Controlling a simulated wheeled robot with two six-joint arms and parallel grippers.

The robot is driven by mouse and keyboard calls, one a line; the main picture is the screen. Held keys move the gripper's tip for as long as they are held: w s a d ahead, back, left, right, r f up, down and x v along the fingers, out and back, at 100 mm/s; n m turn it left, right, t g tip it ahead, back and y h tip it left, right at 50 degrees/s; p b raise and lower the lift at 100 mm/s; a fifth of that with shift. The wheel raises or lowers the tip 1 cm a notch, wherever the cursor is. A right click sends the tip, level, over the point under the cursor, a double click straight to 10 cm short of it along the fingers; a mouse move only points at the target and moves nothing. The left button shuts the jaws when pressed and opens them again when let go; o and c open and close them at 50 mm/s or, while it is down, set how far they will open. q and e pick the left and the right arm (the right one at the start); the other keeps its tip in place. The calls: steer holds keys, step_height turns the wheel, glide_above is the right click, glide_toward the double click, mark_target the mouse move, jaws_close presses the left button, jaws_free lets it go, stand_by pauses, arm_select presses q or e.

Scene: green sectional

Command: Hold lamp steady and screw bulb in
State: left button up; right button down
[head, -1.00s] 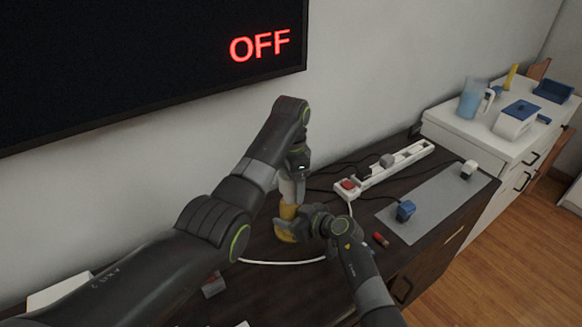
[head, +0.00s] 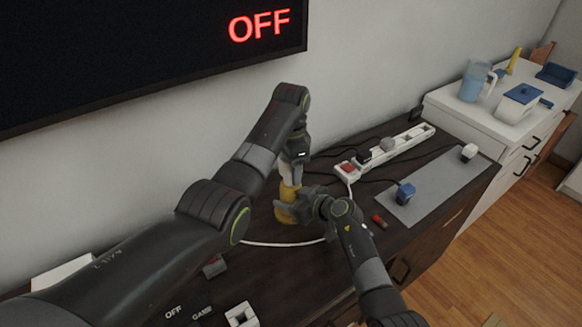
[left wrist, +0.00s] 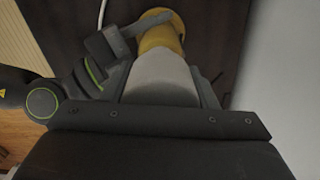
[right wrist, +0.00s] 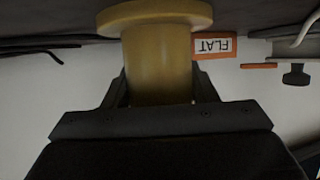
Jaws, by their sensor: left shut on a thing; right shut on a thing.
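The lamp (head: 286,213) is a yellow post with a wide round foot, standing upright on the dark cabinet top; it also shows in the right wrist view (right wrist: 158,65). The bulb (head: 290,174) is whitish and sits in line above the yellow post. My left gripper (head: 291,180) comes from above and is shut on the bulb, which fills its jaws in the left wrist view (left wrist: 163,78). My right gripper (head: 298,208) comes from the side and is shut on the yellow post. The joint between bulb and post is partly hidden.
A white power strip (head: 408,143) with plugs and cables lies behind right. A grey mat (head: 425,190) with a blue plug (head: 405,192) lies on the right. A white cord (head: 285,243) curves in front of the lamp. The wall screen (head: 140,60) reads OFF.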

arm_select(q)
steer(key=o, duration=1.2)
steer(key=shift+c, duration=0.2)
steer(key=shift+r, duration=0.1)
step_height(320, 180, up, 12)
steer(key=shift+w+f, duration=0.1)
arm_select(e)
steer(key=shift+c, duration=2.4)
jaws_free()
